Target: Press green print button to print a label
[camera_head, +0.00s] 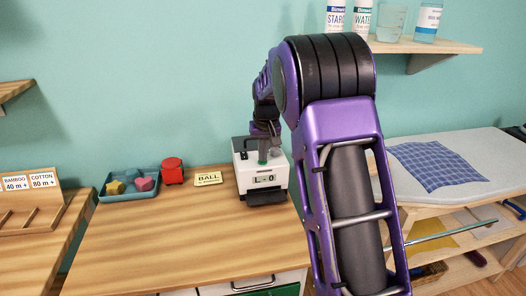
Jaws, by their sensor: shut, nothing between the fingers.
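The label printer (247,170) is a white box on the wooden table, with a small display (264,180) reading "L - 0" and a dark slot or tray at its front. My arm comes down from the upper right, and my gripper (264,150) points down over the printer's top. It is shut with nothing held. A greenish patch shows at the fingertips; the green print button is mostly hidden there, and I cannot tell whether the tips touch it.
Left of the printer are a card (208,179) reading "BALL", a red round container (172,170) and a blue tray (118,195) with small coloured shapes. An ironing board (470,150) with blue checked cloth stands at right. The table's front is clear.

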